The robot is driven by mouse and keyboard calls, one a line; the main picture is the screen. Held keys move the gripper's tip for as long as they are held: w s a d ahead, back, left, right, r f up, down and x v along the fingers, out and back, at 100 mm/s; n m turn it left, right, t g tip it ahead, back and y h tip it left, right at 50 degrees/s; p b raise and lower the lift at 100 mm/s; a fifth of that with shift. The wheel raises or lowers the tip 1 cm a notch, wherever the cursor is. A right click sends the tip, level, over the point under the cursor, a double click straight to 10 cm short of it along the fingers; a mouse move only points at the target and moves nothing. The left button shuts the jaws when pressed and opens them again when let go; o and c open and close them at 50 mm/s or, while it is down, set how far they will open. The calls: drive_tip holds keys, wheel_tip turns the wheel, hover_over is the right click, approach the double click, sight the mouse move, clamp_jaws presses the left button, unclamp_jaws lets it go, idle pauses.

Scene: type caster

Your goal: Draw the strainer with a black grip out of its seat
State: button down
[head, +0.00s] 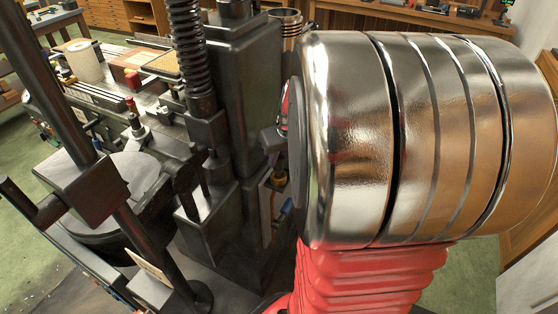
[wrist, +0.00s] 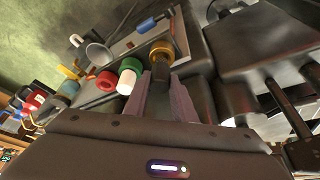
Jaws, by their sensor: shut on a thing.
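In the wrist view my gripper (wrist: 165,84) has its two fingers closed about a dark, black-looking grip (wrist: 158,68). A brass-coloured ring (wrist: 161,50) sits around or just beyond the end of this grip. I take the grip to be the strainer's; its bowl is not clearly visible, and I cannot tell how far it sits in its seat. In the head view my arm hides most of the gripper and the held thing.
A grey rack with several tools stands close by, including a blue-handled one (wrist: 147,25). Red (wrist: 106,81) and green-and-white (wrist: 128,76) round-topped things and a grey cup-like thing (wrist: 98,53) are left of the fingers. Dark machine bodies (head: 240,90) crowd the left.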

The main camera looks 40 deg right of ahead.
drive_tip(key=shift+r, duration=1.7)
